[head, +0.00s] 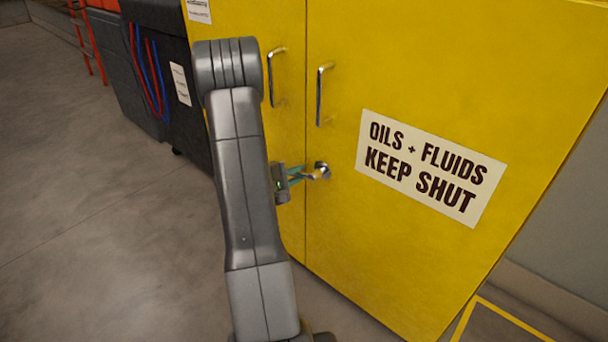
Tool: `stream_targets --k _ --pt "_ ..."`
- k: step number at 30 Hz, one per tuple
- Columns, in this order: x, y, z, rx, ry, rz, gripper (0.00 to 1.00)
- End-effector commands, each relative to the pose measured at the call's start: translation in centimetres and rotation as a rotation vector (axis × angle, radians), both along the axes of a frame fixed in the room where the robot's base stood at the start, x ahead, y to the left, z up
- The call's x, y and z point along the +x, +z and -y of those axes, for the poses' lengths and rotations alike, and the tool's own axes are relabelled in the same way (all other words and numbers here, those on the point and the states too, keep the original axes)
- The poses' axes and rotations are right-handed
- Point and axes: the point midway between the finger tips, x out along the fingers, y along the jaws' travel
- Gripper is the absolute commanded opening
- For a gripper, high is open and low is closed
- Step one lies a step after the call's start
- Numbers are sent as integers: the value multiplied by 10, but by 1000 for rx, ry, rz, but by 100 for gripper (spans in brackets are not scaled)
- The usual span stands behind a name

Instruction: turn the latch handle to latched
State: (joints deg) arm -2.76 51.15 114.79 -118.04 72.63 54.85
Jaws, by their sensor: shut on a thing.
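The latch handle (321,171) sits on the right door of a yellow cabinet (400,255), just right of the seam between the two doors. It has a round metal base, and a short lever reaches left from it. My gripper (307,175) is at the lever, with its teal fingers closed on it. The fingers hide part of the lever, so its exact angle is hard to tell. Both cabinet doors look shut.
Two upright metal pulls (320,95) stick out from the doors above the latch. A sign (431,167) is on the right door. A dark unit with red and blue hoses (150,75) stands at the left. Open floor (90,240) lies left of my arm.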

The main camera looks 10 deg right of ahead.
Motion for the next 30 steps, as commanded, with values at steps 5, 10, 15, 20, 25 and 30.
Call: stream_targets --k 5,10,15,20,25,30 --pt "-4 -15 2 -101 -3 -132 0" --pt "-9 -23 6 -200 -2 -261 0" --pt "-15 -30 11 -300 -2 -389 0" --pt "-22 -34 16 -393 -1 -509 0" --pt "-30 -39 22 -492 -1 -635 0" --pt "-36 -41 28 -579 -1 -746 0"
